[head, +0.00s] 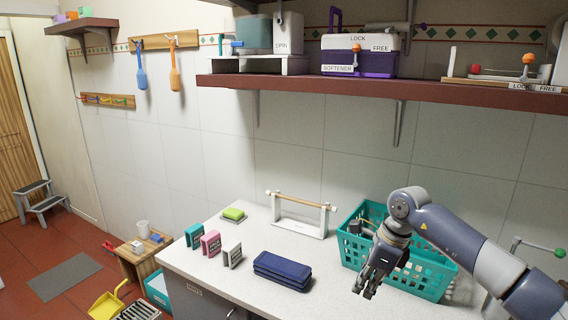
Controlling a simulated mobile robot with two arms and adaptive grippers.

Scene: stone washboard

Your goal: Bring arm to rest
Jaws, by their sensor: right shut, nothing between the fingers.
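My right gripper (368,291) is at the end of the grey-blue arm that comes in from the right. It points down in front of the teal basket (424,277), and its fingers look close together with nothing between them. The gripper and wrist cover part of the basket. Whether the gripper touches the basket rim cannot be told. My left gripper does not show.
The white counter (230,286) holds a folded blue cloth (282,270), several small boxes, a green sponge (233,213) and a white stand with a wooden bar (300,214). A red-brown shelf (400,91) with boxes overhangs the counter. A step stool (42,199) stands by the door.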

